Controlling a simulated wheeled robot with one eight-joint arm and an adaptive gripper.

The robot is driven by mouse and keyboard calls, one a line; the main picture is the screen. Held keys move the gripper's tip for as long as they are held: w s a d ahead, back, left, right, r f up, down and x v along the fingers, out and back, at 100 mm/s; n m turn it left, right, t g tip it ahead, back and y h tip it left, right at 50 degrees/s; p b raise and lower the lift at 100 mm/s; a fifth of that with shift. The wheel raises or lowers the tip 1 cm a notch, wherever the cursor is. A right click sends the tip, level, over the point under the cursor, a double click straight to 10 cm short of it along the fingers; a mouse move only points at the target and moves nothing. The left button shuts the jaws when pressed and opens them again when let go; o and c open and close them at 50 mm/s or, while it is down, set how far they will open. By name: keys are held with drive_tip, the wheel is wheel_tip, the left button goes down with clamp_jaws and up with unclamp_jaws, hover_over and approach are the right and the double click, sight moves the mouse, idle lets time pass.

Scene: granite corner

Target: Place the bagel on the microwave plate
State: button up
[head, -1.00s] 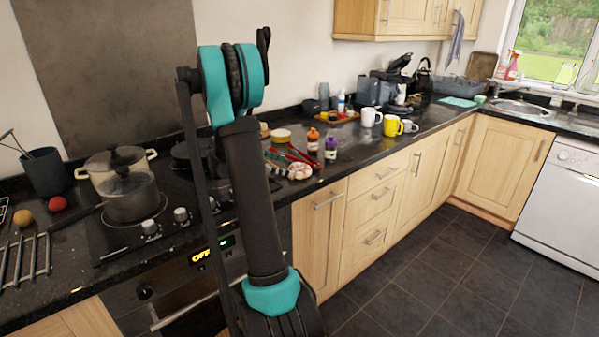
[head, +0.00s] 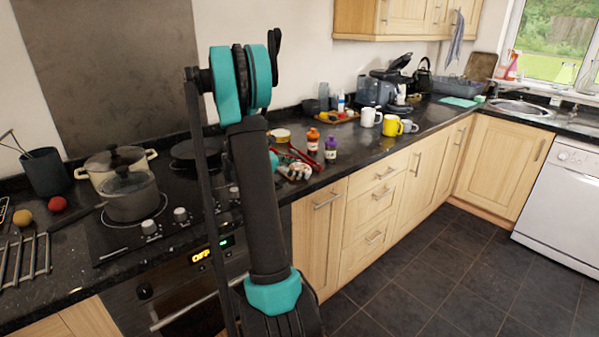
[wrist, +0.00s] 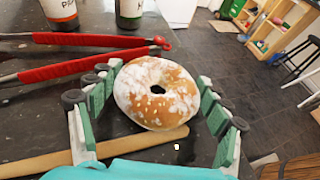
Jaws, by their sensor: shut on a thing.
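The bagel (wrist: 181,100), golden brown with white patches, sits between the two fingers of my gripper (wrist: 157,84) in the wrist view. The green finger pads are on its left and right sides, and my gripper is shut on it. In the head view the bagel is small near the counter's front edge, just right of my arm and partly covered by the fingers. I cannot tell whether it rests on the counter or is slightly raised. I cannot make out a microwave plate in either view.
Red-handled tongs (wrist: 85,65) lie left of the bagel, and a wooden stick (wrist: 100,150) lies near it. Two bottles (wrist: 61,12) stand behind. Pots (head: 131,193) stand on the hob at left. A yellow mug (head: 392,126) and white mug (head: 370,117) stand farther along the counter.

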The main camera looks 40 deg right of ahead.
idle(0.3)
wheel_tip(320, 180, up, 20)
idle(0.5)
drive_tip(key=shift+a, duration=0.1)
